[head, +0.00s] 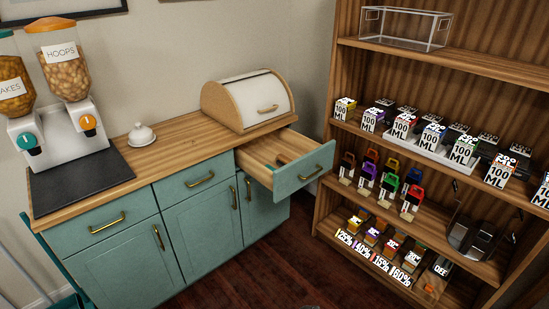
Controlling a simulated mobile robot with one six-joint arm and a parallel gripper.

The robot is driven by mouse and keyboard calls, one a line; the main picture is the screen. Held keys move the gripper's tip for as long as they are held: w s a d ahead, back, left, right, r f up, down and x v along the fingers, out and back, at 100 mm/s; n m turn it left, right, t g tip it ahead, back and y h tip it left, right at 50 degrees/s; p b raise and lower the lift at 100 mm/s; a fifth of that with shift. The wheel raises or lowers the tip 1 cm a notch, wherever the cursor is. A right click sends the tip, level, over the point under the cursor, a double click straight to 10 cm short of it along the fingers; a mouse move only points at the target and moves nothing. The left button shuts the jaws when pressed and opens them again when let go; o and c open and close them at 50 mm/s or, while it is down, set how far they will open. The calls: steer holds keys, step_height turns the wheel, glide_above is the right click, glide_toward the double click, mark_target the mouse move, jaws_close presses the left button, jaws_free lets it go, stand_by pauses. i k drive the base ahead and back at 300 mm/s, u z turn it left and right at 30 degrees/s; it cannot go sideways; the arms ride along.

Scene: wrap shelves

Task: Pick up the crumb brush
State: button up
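The top right drawer (303,172) of the teal cabinet is pulled open. A small reddish-brown item (282,160) lies inside it, partly hidden by the drawer's front and walls. It may be the crumb brush, but it is too small to tell. No other thing in view is clearly a crumb brush. My gripper is not in view.
A wooden bread box (248,99), a white domed dish (141,134) and cereal dispensers (66,75) stand on the counter. A shelf unit (450,54) with boxes and stamps is at the right. Dark floor (262,262) between is clear. Teal cleaning gear (68,303) stands lower left.

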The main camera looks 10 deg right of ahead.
mark_target(283, 160)
steer(key=u, duration=0.65)
steer(key=i, duration=1.05)
steer(key=u, duration=0.45)
